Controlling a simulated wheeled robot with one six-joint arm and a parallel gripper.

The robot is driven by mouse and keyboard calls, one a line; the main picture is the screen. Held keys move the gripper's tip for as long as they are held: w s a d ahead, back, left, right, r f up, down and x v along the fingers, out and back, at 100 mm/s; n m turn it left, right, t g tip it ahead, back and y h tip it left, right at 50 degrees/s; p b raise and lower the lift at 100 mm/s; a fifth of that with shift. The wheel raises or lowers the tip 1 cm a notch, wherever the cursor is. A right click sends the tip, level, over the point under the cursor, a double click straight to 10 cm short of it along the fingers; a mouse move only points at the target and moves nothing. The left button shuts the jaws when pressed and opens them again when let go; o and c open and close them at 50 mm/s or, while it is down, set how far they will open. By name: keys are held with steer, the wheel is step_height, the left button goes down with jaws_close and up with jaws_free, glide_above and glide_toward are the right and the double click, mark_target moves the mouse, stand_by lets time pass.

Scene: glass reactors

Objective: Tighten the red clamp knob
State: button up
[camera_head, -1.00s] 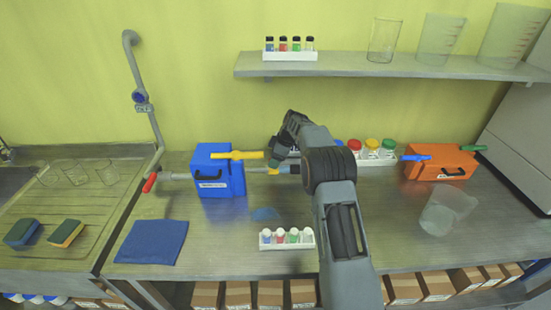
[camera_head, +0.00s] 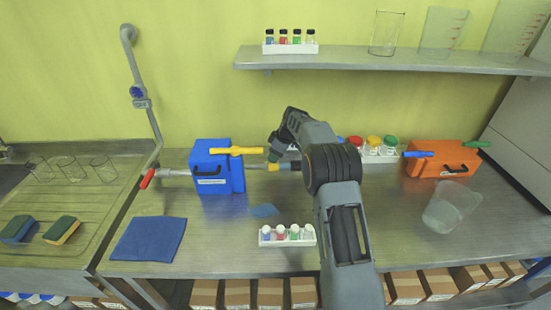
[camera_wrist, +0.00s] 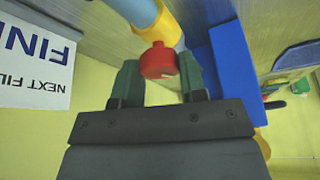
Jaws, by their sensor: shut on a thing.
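The red clamp knob (camera_wrist: 157,60) shows in the wrist view, below a yellow collar (camera_wrist: 156,28) and a light blue pipe piece (camera_wrist: 136,10). My gripper (camera_wrist: 160,64) has one green finger on each side of the knob and is shut on it. In the head view the yellow fitting (camera_head: 273,167) is at the right end of the pipe from the blue box (camera_head: 209,177). My gripper (camera_head: 273,154) is just above that fitting there. The knob cannot be made out in the head view.
A yellow handle (camera_head: 238,151) tops the blue box and a red handle (camera_head: 147,178) is at the pipe's left end. A white vial rack (camera_head: 287,241) stands in front. The orange box (camera_head: 442,161) and a clear beaker (camera_head: 449,207) are at right. A blue cloth (camera_head: 149,240) lies at left.

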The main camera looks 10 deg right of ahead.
steer(key=m+b, duration=0.1)
steer(key=m, duration=0.1)
steer(key=m+t+h+b, duration=0.1)
steer(key=m, duration=0.2)
steer(key=shift+s+a+h, duration=0.1)
steer(key=shift+h, duration=0.2)
steer(key=shift+m+b, duration=0.3)
steer(key=shift+m, duration=0.1)
steer(key=o, duration=0.9)
steer(key=b+v, duration=0.1)
steer(key=v, duration=1.3)
steer(key=shift+s+f, duration=0.1)
steer(key=shift+s, duration=0.1)
steer(key=shift+a, duration=0.1)
